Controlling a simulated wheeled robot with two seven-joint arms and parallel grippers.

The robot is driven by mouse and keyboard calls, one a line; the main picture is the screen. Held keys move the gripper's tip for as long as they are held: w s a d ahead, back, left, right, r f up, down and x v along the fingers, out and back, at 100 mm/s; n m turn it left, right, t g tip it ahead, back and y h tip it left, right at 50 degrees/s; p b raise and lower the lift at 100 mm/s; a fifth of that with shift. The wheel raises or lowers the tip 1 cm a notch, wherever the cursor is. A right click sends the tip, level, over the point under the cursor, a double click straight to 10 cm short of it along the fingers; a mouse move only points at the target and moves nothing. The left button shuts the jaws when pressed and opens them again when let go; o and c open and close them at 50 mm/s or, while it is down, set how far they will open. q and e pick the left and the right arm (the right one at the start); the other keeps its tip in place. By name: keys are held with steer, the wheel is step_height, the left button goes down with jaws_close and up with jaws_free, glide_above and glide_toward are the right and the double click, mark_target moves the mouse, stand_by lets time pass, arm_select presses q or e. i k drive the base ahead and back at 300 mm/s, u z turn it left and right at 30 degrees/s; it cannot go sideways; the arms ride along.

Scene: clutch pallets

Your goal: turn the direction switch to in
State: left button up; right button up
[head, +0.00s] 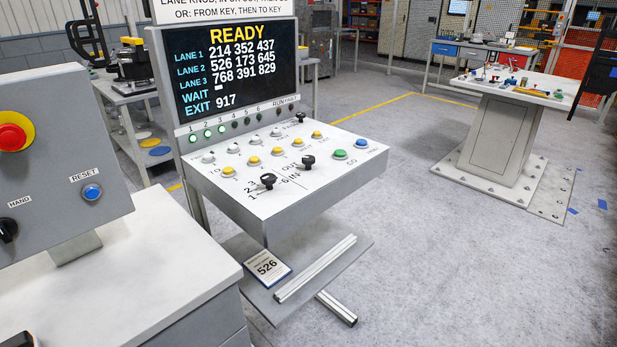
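The direction switch (308,162) is a black knob on the sloped white top of the control console (225,187), beside the labels OUT and IN. It is too small to tell which label its handle points to. A similar black lane knob (267,181) sits to its left, next to the numbers 1, 2 and 3. The screen (232,70) above reads READY, with three lanes of numbers, WAIT, and EXIT 917. Neither of my grippers can be made out in the head view.
Yellow and white buttons cover the console, with a green button (340,155) and a blue button (362,144) at right. A grey box (60,150) with a red button stands at left. A shelf (300,265) holds a 526 card. Open floor lies right.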

mark_target(307, 160)
steer(key=z, duration=1.2)
steer(key=i, duration=0.6)
steer(key=u, duration=2.55)
